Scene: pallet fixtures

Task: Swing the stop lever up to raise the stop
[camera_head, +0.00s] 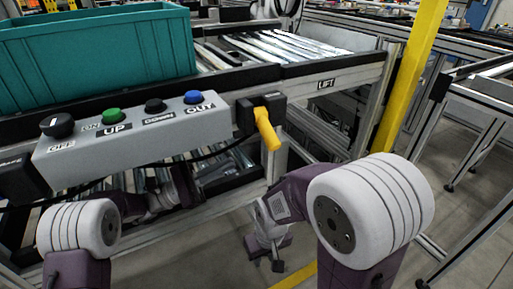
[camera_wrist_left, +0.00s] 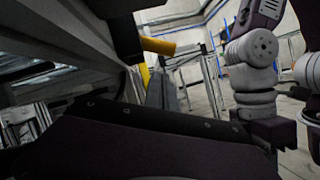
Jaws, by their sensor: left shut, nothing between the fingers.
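The stop lever (camera_head: 267,130) is a yellow handle on a black pivot block (camera_head: 245,115) at the right end of the grey control box. It points down and slightly right. The wrist view shows the yellow handle (camera_wrist_left: 157,46) beside a dark block. My left gripper (camera_head: 189,187) is below the control box, lower and left of the lever, apart from it. It is shut and empty, partly lost against the dark frame. My right gripper (camera_head: 267,260) hangs low over the floor, below the lever; its fingers are too small to read. The stop itself is not identifiable.
The control box (camera_head: 120,142) carries a black knob, green, black and blue buttons. A teal crate (camera_head: 95,60) stands behind it. Conveyor rollers (camera_head: 270,45) and a LIFT-labelled rail (camera_head: 330,85) lie beyond. A yellow post (camera_head: 410,75) stands right. A cable hangs below the box.

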